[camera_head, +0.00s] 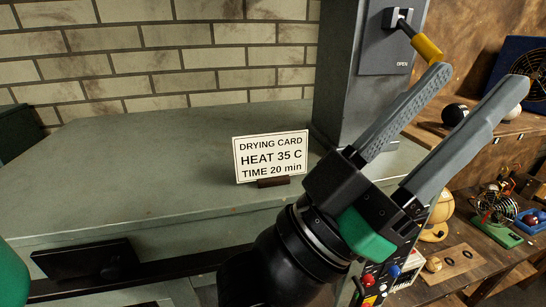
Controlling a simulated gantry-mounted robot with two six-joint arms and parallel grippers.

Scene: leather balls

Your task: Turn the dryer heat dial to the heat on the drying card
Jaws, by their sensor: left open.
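The drying card (271,157) stands upright in a dark holder on the grey-green cabinet top, reading HEAT 35 C and TIME 20 min. My left gripper (478,79) is open and empty, its two grey fingers pointing up and right, to the right of the card. Below it, a small panel with a blue knob (394,270) and a red knob (368,281) shows partly behind my gripper. I cannot tell whether either is the dryer heat dial, and no dial setting is readable. My right gripper is not in view.
A grey metal column (340,75) stands behind my gripper, with a yellow-handled lever (426,46) by the word OPEN, close to one fingertip. Wooden shelves at the right hold a black ball (454,114) and small devices. The cabinet top (130,165) left of the card is clear.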

